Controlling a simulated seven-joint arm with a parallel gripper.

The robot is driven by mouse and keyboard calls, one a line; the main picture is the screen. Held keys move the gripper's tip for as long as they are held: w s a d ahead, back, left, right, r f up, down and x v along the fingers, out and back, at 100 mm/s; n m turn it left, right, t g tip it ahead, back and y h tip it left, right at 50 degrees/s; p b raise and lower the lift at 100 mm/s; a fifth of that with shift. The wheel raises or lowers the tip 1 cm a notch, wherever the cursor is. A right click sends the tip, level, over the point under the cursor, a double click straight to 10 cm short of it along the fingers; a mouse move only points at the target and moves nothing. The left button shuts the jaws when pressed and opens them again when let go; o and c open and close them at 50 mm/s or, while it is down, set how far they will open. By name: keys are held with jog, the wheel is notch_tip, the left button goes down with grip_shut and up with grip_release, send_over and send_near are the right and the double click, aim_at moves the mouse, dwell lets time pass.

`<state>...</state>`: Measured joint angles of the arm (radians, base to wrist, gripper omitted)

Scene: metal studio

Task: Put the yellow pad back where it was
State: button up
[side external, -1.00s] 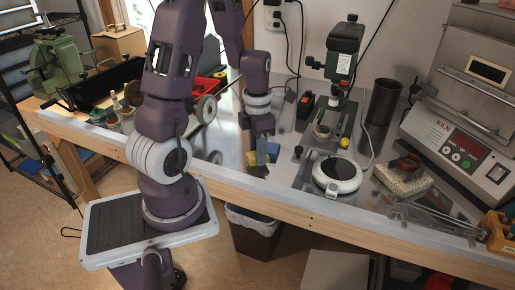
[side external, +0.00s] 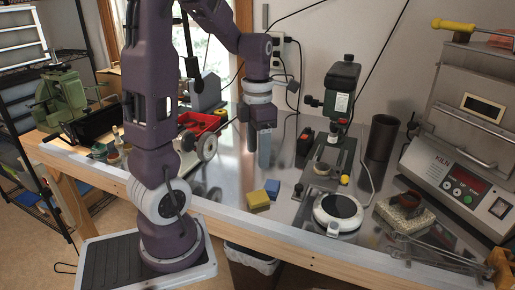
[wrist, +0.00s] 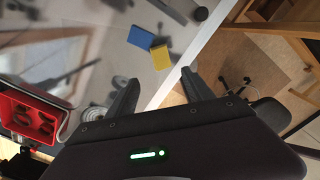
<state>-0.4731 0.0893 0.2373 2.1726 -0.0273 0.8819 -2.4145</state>
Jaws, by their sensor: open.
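The yellow pad (side external: 258,199) lies on the metal bench top near its front edge. A blue pad (side external: 272,188) lies just to its right and slightly behind. In the wrist view the yellow pad (wrist: 160,57) sits close to the bench's front edge, with the blue pad (wrist: 140,37) beside it at upper left. My gripper (side external: 264,168) is raised above the bench, behind the pads and apart from them. In the wrist view its two fingers (wrist: 156,84) are spread with nothing between them.
A round white scale-like device (side external: 338,212) stands right of the pads, with a green drill-press-like machine (side external: 341,90) behind it. A red bin (side external: 200,124) is at the left. A kiln (side external: 465,140) stands at the right. Bench around the pads is clear.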

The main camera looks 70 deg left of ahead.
jog(key=s+d+r+m+t, duration=0.2)
jog(key=d+m, duration=0.7)
jog(key=m, duration=0.9)
jog(key=s+d+r+m+t, duration=0.3)
jog(key=d+m, duration=0.6)
jog(key=m, duration=0.9)
jog(key=s+r, duration=0.2)
jog(key=s, duration=0.1)
jog(key=shift+s+r+t, duration=0.3)
jog(key=shift+a, duration=0.1)
